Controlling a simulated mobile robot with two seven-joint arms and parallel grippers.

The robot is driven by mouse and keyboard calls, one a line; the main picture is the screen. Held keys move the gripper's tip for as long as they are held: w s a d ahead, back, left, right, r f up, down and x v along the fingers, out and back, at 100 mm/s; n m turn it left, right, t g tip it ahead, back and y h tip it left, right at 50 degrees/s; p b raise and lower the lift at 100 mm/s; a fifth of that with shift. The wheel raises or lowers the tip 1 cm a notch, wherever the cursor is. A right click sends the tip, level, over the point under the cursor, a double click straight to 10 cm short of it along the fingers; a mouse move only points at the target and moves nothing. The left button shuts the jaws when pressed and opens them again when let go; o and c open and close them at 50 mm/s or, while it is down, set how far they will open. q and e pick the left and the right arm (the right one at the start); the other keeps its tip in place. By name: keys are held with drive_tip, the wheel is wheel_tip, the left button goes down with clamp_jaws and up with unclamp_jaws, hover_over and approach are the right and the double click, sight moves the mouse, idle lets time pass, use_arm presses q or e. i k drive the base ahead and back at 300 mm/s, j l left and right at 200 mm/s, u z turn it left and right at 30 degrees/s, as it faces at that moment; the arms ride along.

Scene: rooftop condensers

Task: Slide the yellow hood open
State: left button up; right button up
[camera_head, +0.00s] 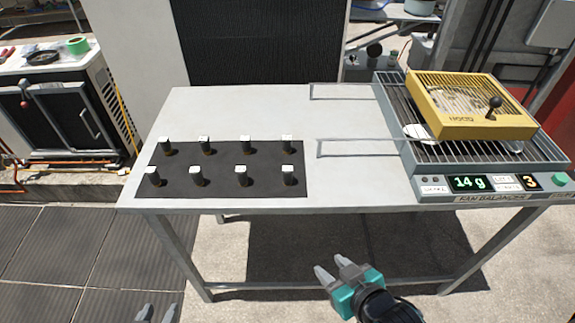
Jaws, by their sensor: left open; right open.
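The yellow hood (470,103) is a box-like cover with a slotted, see-through top and a dark ball knob (494,102) near its right side. It sits on the grilled grey fan balancer (430,157) at the right end of the table. Through its top something pale shows, but I cannot tell its shape. My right gripper (332,270) is open and empty, low in front of the table, well apart from the hood. My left gripper (157,313) shows only its fingertips at the bottom edge, open, with nothing seen between them.
The grey table (240,112) carries a black mat (225,188) with several white-topped pegs at the left. Thin rails (365,140) extend left from the balancer over bare table. The balancer's front panel (490,184) shows "14 g" and "3". A condenser unit (75,120) stands at far left.

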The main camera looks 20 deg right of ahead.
sight(453, 127)
drive_tip(key=z, duration=1.6)
